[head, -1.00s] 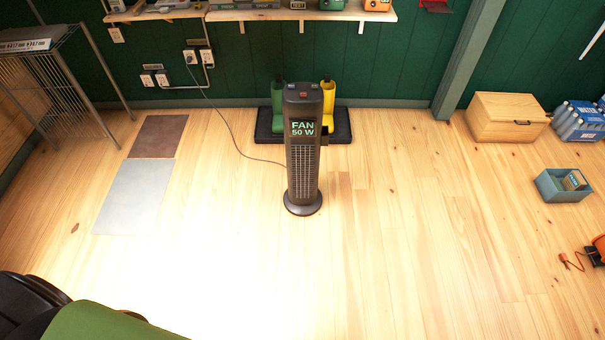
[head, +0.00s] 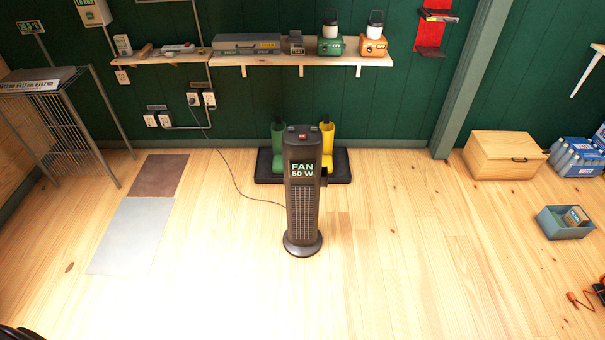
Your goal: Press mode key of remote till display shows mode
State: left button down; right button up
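I cannot make out a remote or its mode key for certain in the head view. A dark tower fan (head: 303,190) stands upright on the wood floor in the middle, with "FAN 50 W" in green letters and a small red patch on top. A small panel with green characters (head: 31,27) is on the wall at the upper left; its characters are too small to read. A white box (head: 94,12) is on the wall beside it. Neither of my grippers is in view.
A wall shelf (head: 225,58) holds a grey case, lanterns and small items. A wire rack (head: 62,115) stands left. Boots stand on a black mat (head: 341,168) behind the fan. A wooden chest (head: 505,157) and blue-grey bin (head: 566,226) are right.

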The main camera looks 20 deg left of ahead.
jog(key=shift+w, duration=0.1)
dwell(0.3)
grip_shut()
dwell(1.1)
